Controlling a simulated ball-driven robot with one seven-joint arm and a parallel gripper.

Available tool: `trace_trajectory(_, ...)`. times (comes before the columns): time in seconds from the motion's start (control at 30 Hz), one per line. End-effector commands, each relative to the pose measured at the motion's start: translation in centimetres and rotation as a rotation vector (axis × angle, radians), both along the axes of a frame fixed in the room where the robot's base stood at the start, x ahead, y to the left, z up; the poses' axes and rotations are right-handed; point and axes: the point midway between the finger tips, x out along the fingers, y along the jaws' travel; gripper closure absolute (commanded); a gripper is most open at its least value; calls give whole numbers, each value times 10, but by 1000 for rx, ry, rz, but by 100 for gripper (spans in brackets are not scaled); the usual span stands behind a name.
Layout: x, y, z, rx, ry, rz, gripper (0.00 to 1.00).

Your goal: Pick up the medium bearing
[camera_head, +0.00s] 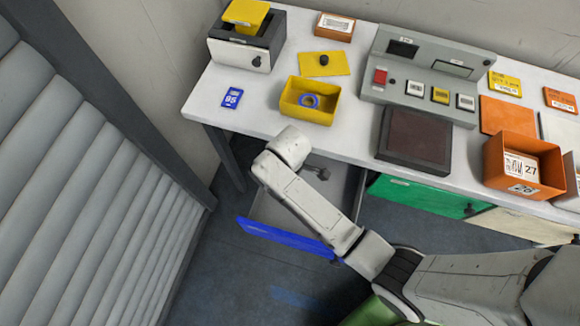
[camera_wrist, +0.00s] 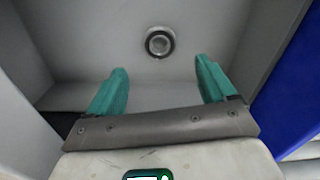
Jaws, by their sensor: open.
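A round bearing (camera_wrist: 160,42) with a dark ring and a lighter centre lies on the grey floor of an open drawer. In the wrist view it is just beyond my gripper (camera_wrist: 161,66), centred between the two teal fingers. The fingers are open, apart, and empty. In the head view, the open drawer with its blue front (camera_head: 285,238) is below the table, and my arm reaches over it. I cannot tell the bearing's size class from the frames.
Grey drawer walls (camera_wrist: 30,50) stand close around the gripper. On the white table (camera_head: 215,80) are a yellow box (camera_head: 290,105) with a blue ring inside, a blue card (camera_head: 236,96), a grey control panel (camera_head: 385,60) and an orange box (camera_head: 545,183). A shuttered wall stands left.

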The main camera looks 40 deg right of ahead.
Motion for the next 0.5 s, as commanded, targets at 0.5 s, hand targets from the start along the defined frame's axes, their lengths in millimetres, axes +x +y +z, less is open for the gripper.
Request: trace_trajectory(0.5, -4, -4, -56, -1, 2, -2, 16)
